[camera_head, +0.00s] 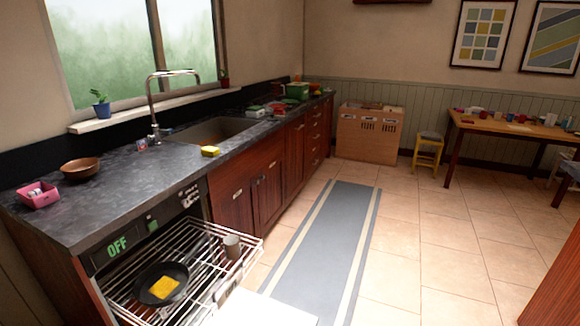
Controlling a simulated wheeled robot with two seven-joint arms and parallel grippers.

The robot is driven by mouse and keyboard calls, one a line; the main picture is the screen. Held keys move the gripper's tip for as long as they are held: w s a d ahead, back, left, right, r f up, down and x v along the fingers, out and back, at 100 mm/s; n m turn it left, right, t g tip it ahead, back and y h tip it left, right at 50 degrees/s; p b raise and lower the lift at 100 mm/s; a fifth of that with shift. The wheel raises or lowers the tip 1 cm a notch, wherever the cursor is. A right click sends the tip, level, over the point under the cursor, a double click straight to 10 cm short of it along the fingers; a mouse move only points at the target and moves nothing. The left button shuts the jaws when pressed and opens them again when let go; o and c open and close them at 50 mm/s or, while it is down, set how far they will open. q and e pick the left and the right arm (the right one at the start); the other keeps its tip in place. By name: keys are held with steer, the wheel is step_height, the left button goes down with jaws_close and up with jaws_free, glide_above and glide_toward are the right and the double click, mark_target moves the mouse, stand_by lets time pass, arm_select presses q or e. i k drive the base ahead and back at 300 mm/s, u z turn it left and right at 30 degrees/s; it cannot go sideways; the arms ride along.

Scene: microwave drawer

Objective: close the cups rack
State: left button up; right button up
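A white wire rack (256,245) is pulled out of the open front of a dishwasher (104,257) at the lower left, under the dark counter. A black pan (145,292) with a flat yellow piece (164,287) in it shows within the rack's wires. A grey-brown mug (232,247) stands near the rack's outer right end. I cannot tell clearly whether a second rack lies below this one. The panel reads "OFF" in green. Neither of my grippers is in view.
A white flat surface (268,310), apparently the lowered door, extends onto the floor side of the rack. The counter (130,185) above holds a pink basket (38,195), a brown bowl (81,168) and a yellow sponge (210,151). A grey runner (330,245) and tiled floor are clear to the right.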

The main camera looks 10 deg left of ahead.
mark_target(223, 298)
steer(key=u, duration=1.3)
steer(key=k, duration=1.1)
steer(key=z, duration=0.75)
steer(key=i, duration=0.85)
steer(key=u, duration=0.6)
steer(key=i, duration=0.7)
steer(key=u, duration=0.65)
